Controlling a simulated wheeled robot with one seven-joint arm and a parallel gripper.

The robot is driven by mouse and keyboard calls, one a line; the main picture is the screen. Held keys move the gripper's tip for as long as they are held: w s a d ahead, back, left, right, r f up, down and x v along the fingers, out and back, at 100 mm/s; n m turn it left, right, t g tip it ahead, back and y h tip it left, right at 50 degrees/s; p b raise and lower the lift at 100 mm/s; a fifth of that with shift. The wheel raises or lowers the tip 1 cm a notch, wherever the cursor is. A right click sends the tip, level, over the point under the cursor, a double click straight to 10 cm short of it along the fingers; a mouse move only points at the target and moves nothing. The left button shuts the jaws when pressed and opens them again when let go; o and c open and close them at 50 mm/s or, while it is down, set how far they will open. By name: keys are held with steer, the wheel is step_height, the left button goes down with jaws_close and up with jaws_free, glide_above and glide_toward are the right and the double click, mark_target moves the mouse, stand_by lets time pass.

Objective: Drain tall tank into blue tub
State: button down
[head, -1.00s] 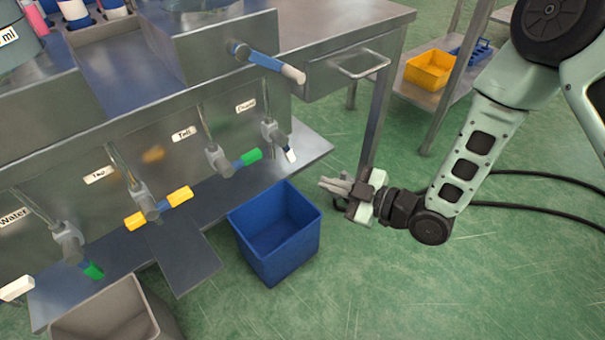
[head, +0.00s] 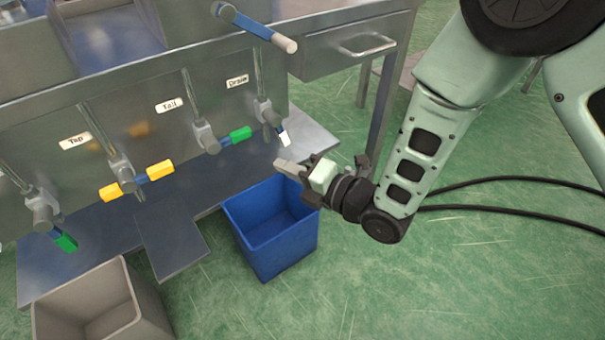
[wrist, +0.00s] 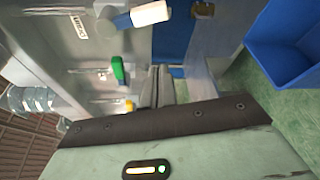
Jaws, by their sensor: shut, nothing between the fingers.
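The blue tub (head: 272,250) stands on the green floor in front of the metal shelf, its mouth up; its inside looks empty. It also shows at the upper right of the wrist view (wrist: 285,50). The valve labelled "Tall" has a green-tipped handle (head: 240,133), which also shows in the wrist view (wrist: 118,68). The "Drain" valve has a white-tipped handle (head: 284,138), also in the wrist view (wrist: 151,13). My gripper (head: 280,166) is shut and empty, above the tub's back right rim and just below the Drain handle, apart from the handles. The tall tank itself cannot be made out.
A yellow-handled valve (head: 135,181) and another green-tipped one (head: 66,242) sit to the left. A grey bin (head: 100,305) stands at the lower left. A white-tipped lever (head: 284,43) juts out above. The floor at right is clear except for black cables.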

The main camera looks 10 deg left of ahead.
mark_target(277, 128)
steer(key=shift+w+a+r+b, duration=0.1)
steer(key=shift+w+a+b, duration=0.25)
steer(key=shift+w, duration=0.45)
steer(key=shift+w+a+r+b, duration=0.15)
steer(key=shift+w+a+b, duration=0.2)
steer(key=shift+w, duration=0.4)
steer(key=shift+w+a+r+b, duration=0.1)
steer(key=shift+w+a+b, duration=0.25)
steer(key=shift+w, duration=0.45)
steer(key=shift+w, duration=0.1)
